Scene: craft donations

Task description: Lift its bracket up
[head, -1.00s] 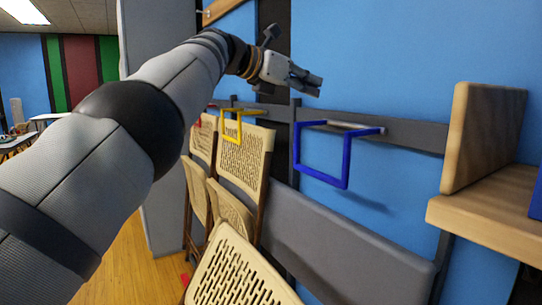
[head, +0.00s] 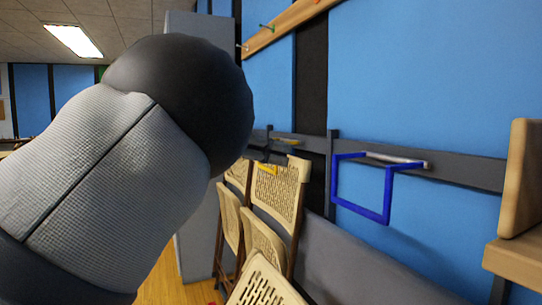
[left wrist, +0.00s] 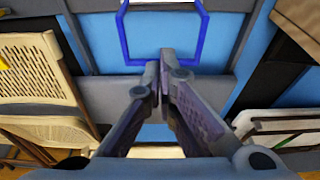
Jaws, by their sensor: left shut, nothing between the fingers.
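The blue bracket (head: 388,195) is a square U-shaped frame hanging down from the grey wall rail. It shows at the top of the left wrist view (left wrist: 203,35). I cannot tell contact from that view. My right gripper is not in view.
Several tan folding chairs (head: 278,187) stand against the wall below the rail (head: 465,172). A wooden shelf (head: 520,258) juts in at the right. A wooden peg rail (head: 290,27) is above.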

